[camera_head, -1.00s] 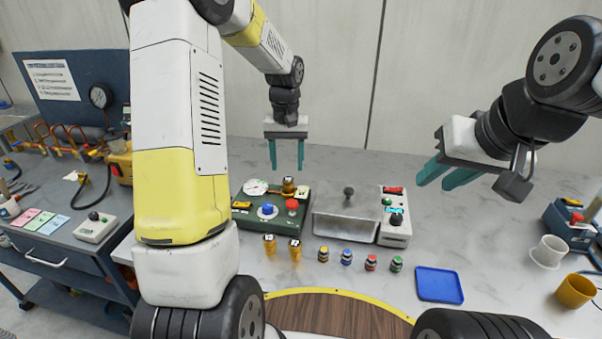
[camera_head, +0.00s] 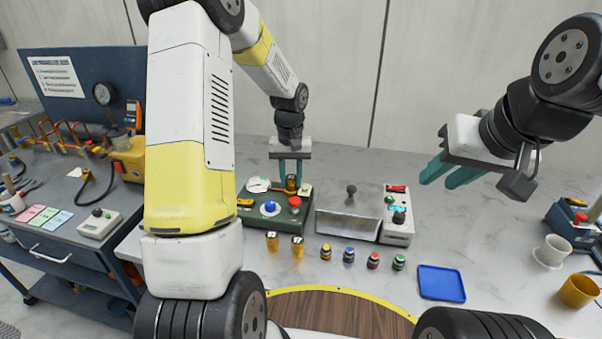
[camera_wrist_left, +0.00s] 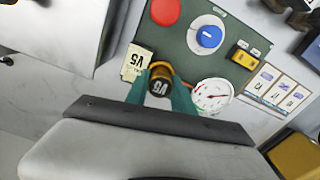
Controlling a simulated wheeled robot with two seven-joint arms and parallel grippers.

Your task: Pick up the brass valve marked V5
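The brass valve marked V5 (camera_wrist_left: 158,85) shows dark-topped with a white V5 label in the left wrist view. In the head view the valve (camera_head: 291,183) stands at the back of the green panel box (camera_head: 250,213). My left gripper (camera_head: 291,178) points down over it, its teal fingers on both sides of the valve and appearing to touch it. I cannot tell whether the valve is clear of its seat. A cream V5 tag (camera_wrist_left: 137,62) lies beside it. My right gripper (camera_head: 441,176) is open and empty above the bench at the right.
Round the valve are a gauge (camera_wrist_left: 212,95), a blue knob (camera_wrist_left: 208,36) and a red button (camera_wrist_left: 165,11). Two brass pieces (camera_head: 284,245) and several small capped jars (camera_head: 349,255) stand in front. A metal-lidded box (camera_head: 347,213) is to the right. A blue tray (camera_head: 441,283) lies empty.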

